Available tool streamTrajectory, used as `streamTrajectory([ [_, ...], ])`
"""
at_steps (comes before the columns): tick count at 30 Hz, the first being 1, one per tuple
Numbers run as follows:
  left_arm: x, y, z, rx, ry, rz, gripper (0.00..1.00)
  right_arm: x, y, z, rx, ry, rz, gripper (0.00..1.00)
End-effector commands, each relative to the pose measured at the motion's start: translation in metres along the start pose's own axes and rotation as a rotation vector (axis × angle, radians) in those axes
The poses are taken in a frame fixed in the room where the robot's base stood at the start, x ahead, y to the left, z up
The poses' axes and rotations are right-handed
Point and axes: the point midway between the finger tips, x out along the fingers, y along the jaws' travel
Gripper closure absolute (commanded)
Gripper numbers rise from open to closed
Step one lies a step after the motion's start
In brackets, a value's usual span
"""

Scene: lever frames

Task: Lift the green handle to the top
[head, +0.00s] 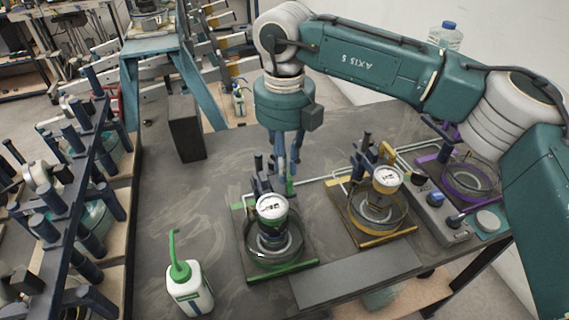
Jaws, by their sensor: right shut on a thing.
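The green-marked lever frame (283,268) stands on the dark table, with a round white-faced gauge (271,207) at its front. Its green handle (290,187) shows as a small upright green piece behind the gauge, near the frame's back. My right gripper (287,168) comes down from above onto this handle and is shut on it. The fingers hide part of the handle, so its exact height on the frame is hard to tell. My left gripper is not in view.
A yellow-marked frame (384,236) and a purple-marked frame (470,178) stand to the right. A white bottle with a green spout (192,295) is at the front left. A dark block (187,128) stands at the back left. The table's left part is mostly clear.

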Motion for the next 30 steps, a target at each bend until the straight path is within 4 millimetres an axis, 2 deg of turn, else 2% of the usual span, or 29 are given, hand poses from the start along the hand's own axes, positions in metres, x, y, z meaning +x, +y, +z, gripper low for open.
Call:
streamTrajectory([
  [1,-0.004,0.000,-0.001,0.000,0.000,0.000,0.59,-0.011,0.000,0.001,0.001,-0.004,0.001,1.00],
  [7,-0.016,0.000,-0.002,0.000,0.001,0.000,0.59,-0.049,-0.001,0.002,0.002,-0.010,0.001,1.00],
  [17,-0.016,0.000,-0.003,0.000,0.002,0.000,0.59,-0.054,-0.001,0.002,0.002,-0.011,0.003,1.00],
  [18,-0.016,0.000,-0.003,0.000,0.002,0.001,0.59,-0.054,-0.001,0.002,0.002,-0.012,0.003,0.76],
  [20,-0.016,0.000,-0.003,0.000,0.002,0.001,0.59,-0.054,-0.001,0.002,0.003,-0.011,0.002,0.65],
  [30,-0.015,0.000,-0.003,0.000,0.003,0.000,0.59,-0.053,0.000,0.001,0.001,-0.005,0.001,0.65],
])
